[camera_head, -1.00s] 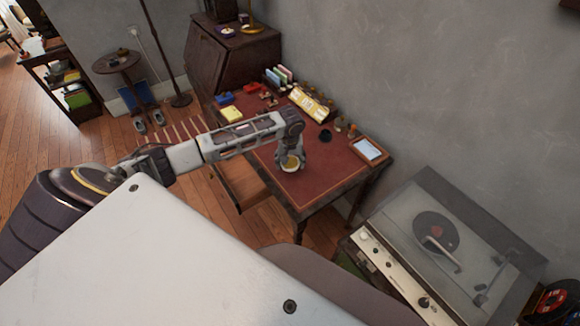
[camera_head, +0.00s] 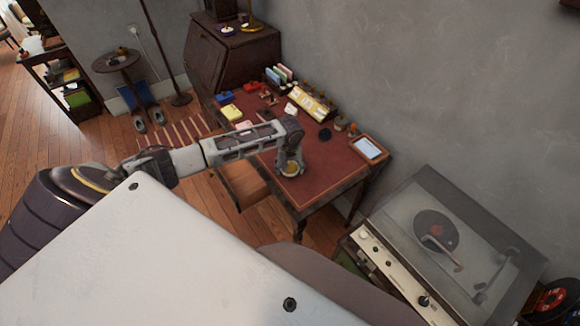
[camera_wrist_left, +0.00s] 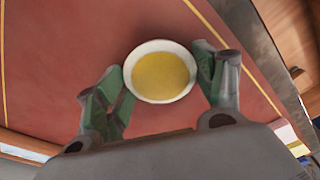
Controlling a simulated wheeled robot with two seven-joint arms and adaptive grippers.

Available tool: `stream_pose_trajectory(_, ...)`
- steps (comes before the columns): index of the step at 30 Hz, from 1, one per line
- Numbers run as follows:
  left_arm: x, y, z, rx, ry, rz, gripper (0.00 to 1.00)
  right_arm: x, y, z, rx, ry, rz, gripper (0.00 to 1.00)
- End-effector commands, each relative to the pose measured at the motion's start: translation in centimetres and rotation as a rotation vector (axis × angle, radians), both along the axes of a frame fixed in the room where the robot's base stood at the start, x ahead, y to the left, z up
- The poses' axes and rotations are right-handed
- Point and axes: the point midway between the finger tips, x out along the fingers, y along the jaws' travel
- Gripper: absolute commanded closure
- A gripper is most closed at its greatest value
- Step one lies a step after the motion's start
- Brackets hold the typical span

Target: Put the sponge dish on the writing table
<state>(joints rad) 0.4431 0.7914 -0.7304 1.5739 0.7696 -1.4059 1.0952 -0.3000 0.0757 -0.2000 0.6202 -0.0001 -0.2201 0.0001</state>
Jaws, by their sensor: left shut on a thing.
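The sponge dish is a small white round bowl with a yellow sponge inside; in the head view the dish (camera_head: 290,174) is at the front part of the writing table. The writing table (camera_head: 318,190) has a red top with a dark wooden edge. My left gripper (camera_head: 289,163) is over that red top and shut on the dish. In the left wrist view the dish (camera_wrist_left: 160,72) sits between the green-padded fingers of the left gripper (camera_wrist_left: 160,88). I cannot tell whether the dish touches the table top. My right gripper is not in view.
A yellow box (camera_head: 311,103), a tablet (camera_head: 368,148) and several small items stand along the table's back and right. An open drawer (camera_head: 247,183) juts from the front. A record player (camera_head: 440,245) is at the right. The red top around the dish is clear.

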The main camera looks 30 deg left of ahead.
Motion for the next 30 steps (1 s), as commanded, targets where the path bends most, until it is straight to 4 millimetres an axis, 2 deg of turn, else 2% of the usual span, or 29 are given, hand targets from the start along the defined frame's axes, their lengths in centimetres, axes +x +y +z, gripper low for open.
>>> stream_pose_trajectory(8,0.03,-0.03,-0.14,-0.001,-0.001,0.000,0.61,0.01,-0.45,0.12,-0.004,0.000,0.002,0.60)
stream_pose_trajectory(9,0.01,-0.01,-0.20,0.000,0.000,0.000,0.28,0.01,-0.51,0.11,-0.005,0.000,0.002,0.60)
stream_pose_trajectory(14,0.00,-0.01,-0.20,0.000,0.000,0.000,0.09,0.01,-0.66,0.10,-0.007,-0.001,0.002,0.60)
stream_pose_trajectory(30,-0.01,-0.01,0.35,0.000,0.000,0.000,0.09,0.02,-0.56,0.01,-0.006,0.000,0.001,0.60)
